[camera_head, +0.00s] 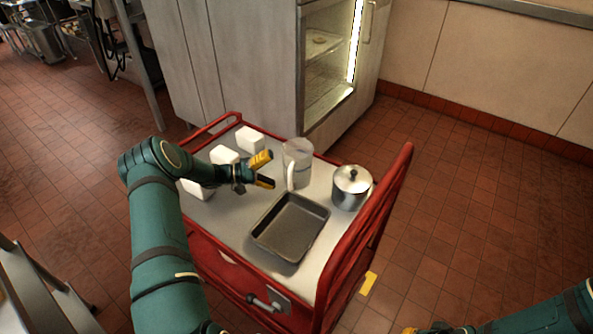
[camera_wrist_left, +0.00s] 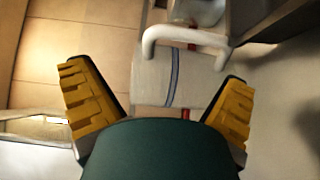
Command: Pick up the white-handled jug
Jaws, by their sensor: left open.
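The clear jug (camera_head: 299,155) with a white handle (camera_head: 290,177) stands upright on the red cart's grey top. Its handle faces my left gripper (camera_head: 264,170), which is open and empty just left of the jug, apart from it. In the left wrist view, the white handle (camera_wrist_left: 186,37) lies across the upper part, beyond the spread yellow fingers of my left gripper (camera_wrist_left: 157,72). My right gripper (camera_head: 412,330) barely shows at the bottom edge of the head view, far from the jug.
The red cart (camera_head: 400,170) has raised end rails. A dark baking pan (camera_head: 291,227) lies in front of the jug, and a lidded steel pot (camera_head: 351,187) stands right of it. Several white containers (camera_head: 249,139) line the left side. A cabinet (camera_head: 245,70) stands behind.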

